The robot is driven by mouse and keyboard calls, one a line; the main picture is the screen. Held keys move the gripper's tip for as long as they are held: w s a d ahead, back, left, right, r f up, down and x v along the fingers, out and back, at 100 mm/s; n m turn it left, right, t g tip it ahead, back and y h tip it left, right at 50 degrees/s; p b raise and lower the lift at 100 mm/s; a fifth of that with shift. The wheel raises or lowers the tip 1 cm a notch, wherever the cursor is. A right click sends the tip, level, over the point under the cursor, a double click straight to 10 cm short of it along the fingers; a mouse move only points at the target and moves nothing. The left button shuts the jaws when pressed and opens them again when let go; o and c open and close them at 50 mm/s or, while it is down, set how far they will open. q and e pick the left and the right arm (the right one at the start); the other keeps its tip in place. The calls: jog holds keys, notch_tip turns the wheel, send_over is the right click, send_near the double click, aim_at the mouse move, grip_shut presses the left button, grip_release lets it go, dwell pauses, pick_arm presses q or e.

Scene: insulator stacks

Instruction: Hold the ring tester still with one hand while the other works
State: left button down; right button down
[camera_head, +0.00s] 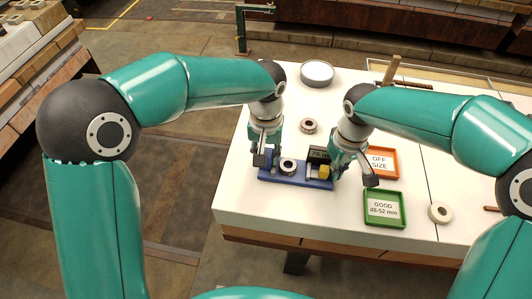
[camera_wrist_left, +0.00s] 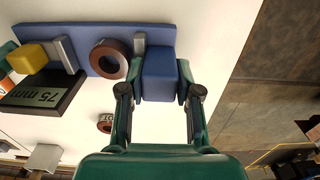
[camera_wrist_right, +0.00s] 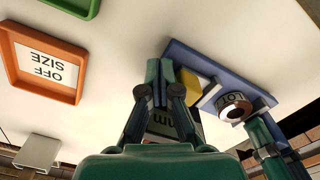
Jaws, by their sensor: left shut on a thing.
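The ring tester has a blue base (camera_head: 273,181), a dark display (camera_head: 318,154) reading 75 mm, a yellow block (camera_head: 324,172) and grey upright jaws. A brown ring with a pale face (camera_head: 288,165) lies on the base between the jaws; it also shows in the left wrist view (camera_wrist_left: 110,60). My left gripper (camera_head: 266,160) is shut on the blue end block (camera_wrist_left: 160,75) of the tester. My right gripper (camera_wrist_right: 160,85) looks shut, with nothing seen between its fingertips, beside the yellow block (camera_wrist_right: 193,82). In the head view, the right gripper (camera_head: 342,165) partly hides the tester's right end.
A green GOOD 48-52 mm tray (camera_head: 384,224) and an orange OFF SIZE tray (camera_head: 396,150) sit right of the tester. Loose rings lie behind the tester (camera_head: 308,126) and at the right (camera_head: 440,212). A round grey-topped thing (camera_head: 317,73) stands at the back.

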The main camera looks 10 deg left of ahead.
aim_at(325, 168)
jog(key=shift+a, duration=0.2)
dwell(0.5)
jog(key=shift+a, duration=0.35)
pick_arm(q)
jog(key=shift+d, duration=0.1)
pick_arm(e)
jog(key=shift+a, duration=1.1)
jog(key=shift+d, duration=0.15)
jog(key=shift+d, duration=0.95)
notch_tip(325, 168, up, 7)
dwell(0.3)
pick_arm(q)
jog(key=c, duration=0.7)
grip_release()
